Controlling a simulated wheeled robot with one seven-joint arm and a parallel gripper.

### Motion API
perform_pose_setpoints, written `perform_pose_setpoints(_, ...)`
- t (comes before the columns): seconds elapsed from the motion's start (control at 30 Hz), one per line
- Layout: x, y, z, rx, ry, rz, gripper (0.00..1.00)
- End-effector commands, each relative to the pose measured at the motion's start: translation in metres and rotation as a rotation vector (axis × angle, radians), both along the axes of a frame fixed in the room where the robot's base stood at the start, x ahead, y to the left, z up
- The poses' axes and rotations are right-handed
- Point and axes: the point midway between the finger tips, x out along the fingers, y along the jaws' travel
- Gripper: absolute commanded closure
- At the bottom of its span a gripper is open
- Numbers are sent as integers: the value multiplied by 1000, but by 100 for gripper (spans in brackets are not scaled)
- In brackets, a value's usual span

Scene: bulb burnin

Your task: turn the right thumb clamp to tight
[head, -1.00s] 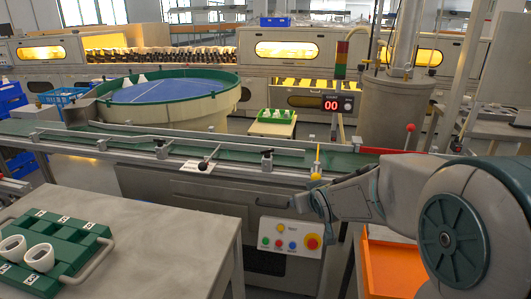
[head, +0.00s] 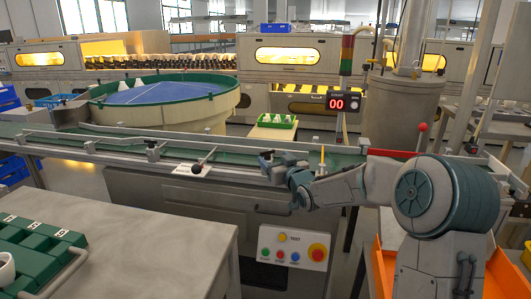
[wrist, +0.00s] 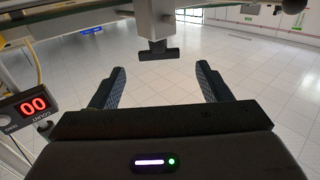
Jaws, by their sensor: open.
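A dark T-shaped thumb clamp (wrist: 157,52) shows in the wrist view, ahead of my gripper and centred between its fingers. I take it for the right clamp on the conveyor's front rail. My gripper (wrist: 160,88) is open and empty, with the clamp's bar a little beyond the fingertips and apart from them. In the head view my gripper (head: 272,168) is at the front rail, right of the black-knobbed lever, and partly covers the clamp. Another clamp (head: 152,152) sits farther left on the rail. How tight the clamp is cannot be told.
A black-knobbed lever (head: 197,168) stands on a white plate left of my gripper. A button panel (head: 292,246) is below, and a yellow post (head: 322,160) is close on the right. A grey table (head: 160,240) with a green tray (head: 35,245) is at front left.

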Motion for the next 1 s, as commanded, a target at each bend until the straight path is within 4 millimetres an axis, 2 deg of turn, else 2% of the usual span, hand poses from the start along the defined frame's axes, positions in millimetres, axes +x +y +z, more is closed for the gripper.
perform_pose_setpoints(0.3, 47, 21, -1, 2, 0, -2, 29)
perform_pose_setpoints(0.5, 66, 30, -1, 2, 1, -2, 29)
perform_pose_setpoints(0.7, 74, 34, -1, 0, 2, -3, 29)
perform_pose_setpoints(0.97, 75, 34, 0, 0, 2, -3, 29)
perform_pose_setpoints(1.0, 75, 34, 0, 0, 2, -3, 32)
